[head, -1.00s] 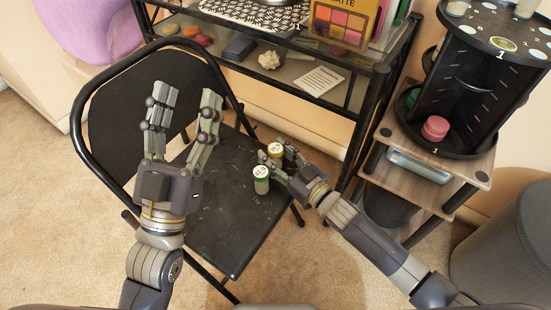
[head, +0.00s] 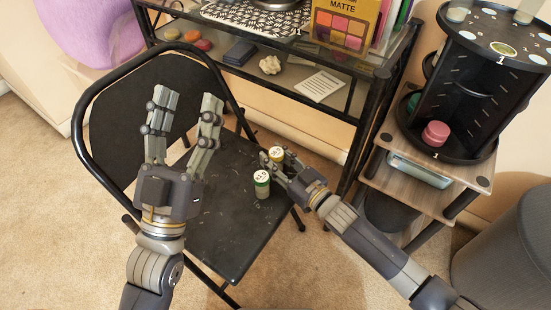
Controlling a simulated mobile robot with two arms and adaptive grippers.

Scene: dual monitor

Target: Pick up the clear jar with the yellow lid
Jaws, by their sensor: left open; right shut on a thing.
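The jar with the yellow lid (head: 276,152) is at the far right part of the black chair seat. My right gripper (head: 274,160) is shut on this jar, its fingers hiding the lower part. Whether the jar touches the seat is hard to tell. A second jar with a green band and a pale top (head: 262,184) stands upright on the seat, just nearer than the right gripper's fingers. My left gripper (head: 183,125) is open and empty, fingers pointing up in the picture in front of the chair's backrest.
The black folding chair (head: 222,240) has free seat room to the left and near side. A glass-shelved stand (head: 240,76) with a makeup palette (head: 343,30) is behind. A black rotating organizer (head: 465,95) stands on a wooden shelf (head: 455,187) at right. A grey bin (head: 512,240) is beside it.

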